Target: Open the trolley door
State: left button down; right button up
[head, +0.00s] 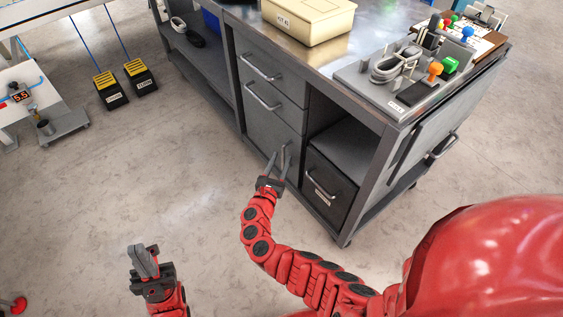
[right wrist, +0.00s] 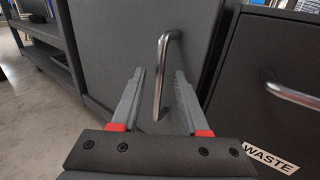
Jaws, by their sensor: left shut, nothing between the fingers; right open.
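The grey trolley (head: 235,95) has a flat door (head: 258,132) below two drawers in the head view. The door also fills the middle of the right wrist view (right wrist: 115,50) and looks shut. Its upright metal handle (right wrist: 161,75) stands near the door's right edge. My right gripper (head: 278,155) is open at the handle. In the right wrist view its two fingers (right wrist: 159,85) lie left and right of the handle, apart from each other. My left gripper (head: 144,260) is shut and empty, low over the floor, away from the trolley.
A bin drawer labelled WASTE (right wrist: 280,85) sits right of the door, its handle (right wrist: 292,96) jutting out near my right gripper. A beige box (head: 308,20) and a grey tool board (head: 400,85) are on top.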

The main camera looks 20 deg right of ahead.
jog(key=shift+w+d, duration=0.3)
jog(key=shift+w, duration=0.15)
jog(key=shift+c, duration=0.2)
grip_shut()
dwell(1.0)
